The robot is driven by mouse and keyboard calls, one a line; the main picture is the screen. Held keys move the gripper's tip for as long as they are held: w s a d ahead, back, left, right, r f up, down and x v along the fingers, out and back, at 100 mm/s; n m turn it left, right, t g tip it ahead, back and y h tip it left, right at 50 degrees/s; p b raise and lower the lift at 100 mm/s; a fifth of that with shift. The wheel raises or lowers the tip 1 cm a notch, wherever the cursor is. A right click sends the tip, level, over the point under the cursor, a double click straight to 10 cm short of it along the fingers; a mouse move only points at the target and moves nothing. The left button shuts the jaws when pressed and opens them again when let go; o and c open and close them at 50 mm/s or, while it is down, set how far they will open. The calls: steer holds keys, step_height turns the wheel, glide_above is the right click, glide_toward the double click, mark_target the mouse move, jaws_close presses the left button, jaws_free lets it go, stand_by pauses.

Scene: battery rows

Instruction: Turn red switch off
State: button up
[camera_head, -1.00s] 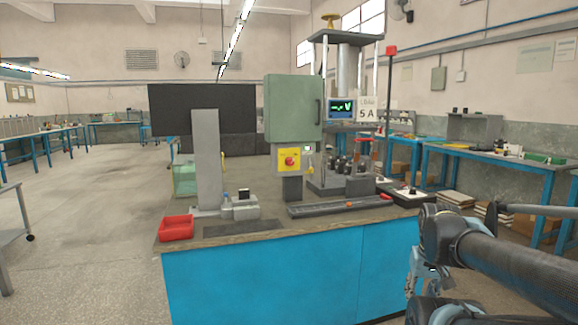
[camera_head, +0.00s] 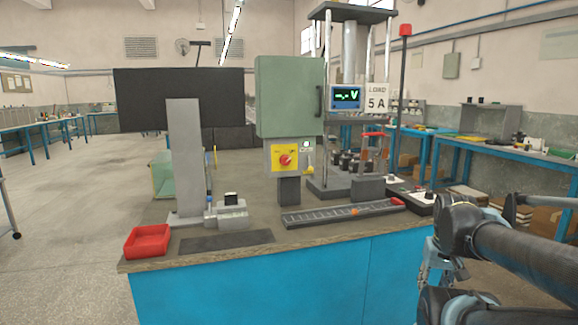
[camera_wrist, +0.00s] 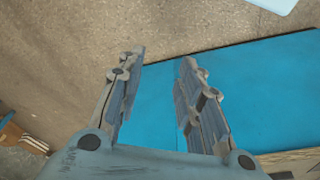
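The red switch (camera_head: 286,160) is a round red knob on a yellow plate. It sits on the front of a grey box below the green cabinet (camera_head: 287,97), above the bench (camera_head: 330,240). A small pale indicator (camera_head: 306,144) is beside it at the upper right. My gripper (camera_wrist: 158,62) is open and empty in the wrist view, with its fingers apart over the floor and the blue bench front. In the head view my gripper (camera_head: 432,275) is low at the right, in front of the bench and well away from the switch. The knob's exact angle is too small to tell.
A red tray (camera_head: 147,242) and a grey upright panel (camera_head: 184,155) stand at the bench's left. A dark slotted rail (camera_head: 340,213) lies in front of the switch post. A press with a display (camera_head: 346,98) stands behind at the right. The floor at the left is clear.

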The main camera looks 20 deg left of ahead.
mark_target(287, 162)
steer(key=shift+o, duration=2.5)
steer(key=shift+s+r, duration=0.2)
steer(key=shift+r, duration=0.1)
steer(key=w+d+r+t+h, duration=0.2)
steer(key=w+r+t, duration=0.15)
steer(key=w, duration=0.55)
steer(key=w+a+r+n+t, duration=0.1)
steer(key=w+a+r+t, duration=0.2)
steer(key=w+a+r, duration=0.45)
steer(key=w+a+r+t, duration=0.3)
steer(key=w+a+t, duration=0.15)
steer(key=w, duration=0.55)
steer(key=a+r+n+t+y, duration=0.15)
steer(key=a+y, duration=0.25)
steer(key=a, duration=0.7)
steer(key=a+r+n+y, duration=0.2)
steer(key=a+n+y, duration=0.15)
steer(key=a, duration=0.75)
steer(key=a+r+n+t+y, duration=0.15)
steer(key=a+y, duration=0.25)
steer(key=a, duration=0.7)
steer(key=shift+n+g, duration=0.45)
steer(key=shift+g, duration=0.05)
steer(key=x, duration=1.6)
steer(key=shift+w+a+r, duration=0.1)
steer(key=shift+w+r, duration=0.2)
steer(key=shift+r, duration=0.1)
steer(key=shift+c, duration=0.3)
